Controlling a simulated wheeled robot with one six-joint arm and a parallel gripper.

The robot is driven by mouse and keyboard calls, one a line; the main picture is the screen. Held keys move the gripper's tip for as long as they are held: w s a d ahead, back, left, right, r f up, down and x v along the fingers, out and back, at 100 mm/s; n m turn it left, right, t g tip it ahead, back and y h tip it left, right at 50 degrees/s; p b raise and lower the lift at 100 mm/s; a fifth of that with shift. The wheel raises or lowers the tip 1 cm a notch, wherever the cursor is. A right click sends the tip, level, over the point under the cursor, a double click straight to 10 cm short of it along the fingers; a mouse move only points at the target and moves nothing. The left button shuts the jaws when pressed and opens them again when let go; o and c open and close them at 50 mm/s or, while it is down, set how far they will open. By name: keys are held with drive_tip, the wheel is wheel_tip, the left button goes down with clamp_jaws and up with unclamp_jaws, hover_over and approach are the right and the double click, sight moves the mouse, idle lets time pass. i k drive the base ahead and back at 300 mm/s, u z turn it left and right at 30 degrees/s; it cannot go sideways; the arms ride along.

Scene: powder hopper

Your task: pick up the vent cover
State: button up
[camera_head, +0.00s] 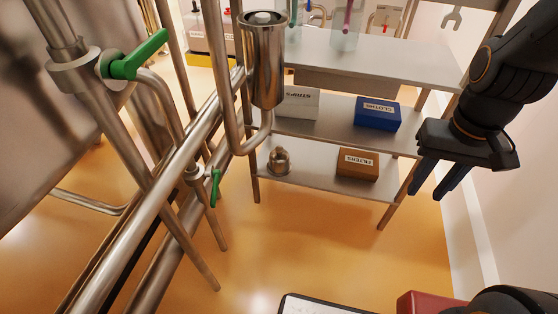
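No thing in view is plainly marked as the vent cover. A small rounded metal piece (280,160) sits on the lower shelf at the left, and I cannot tell if it is the cover. My gripper (432,192) hangs at the right, in front of the shelf's right end, fingers pointing down. Its two dark blue fingers are apart with nothing between them. It is well to the right of both the metal piece and the canister.
The shelf unit (405,62) holds a white box (298,103), a blue cloths box (377,114) and a brown filters box (357,164). Steel pipes with green handles (136,56) crowd the left. A red object (425,302) is at the bottom right. The middle floor is clear.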

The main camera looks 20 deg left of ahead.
sight(279, 165)
drive_tip(key=k, duration=0.5)
drive_tip(key=z, duration=1.35)
drive_tip(key=i, duration=0.8)
drive_tip(key=u, duration=2.55)
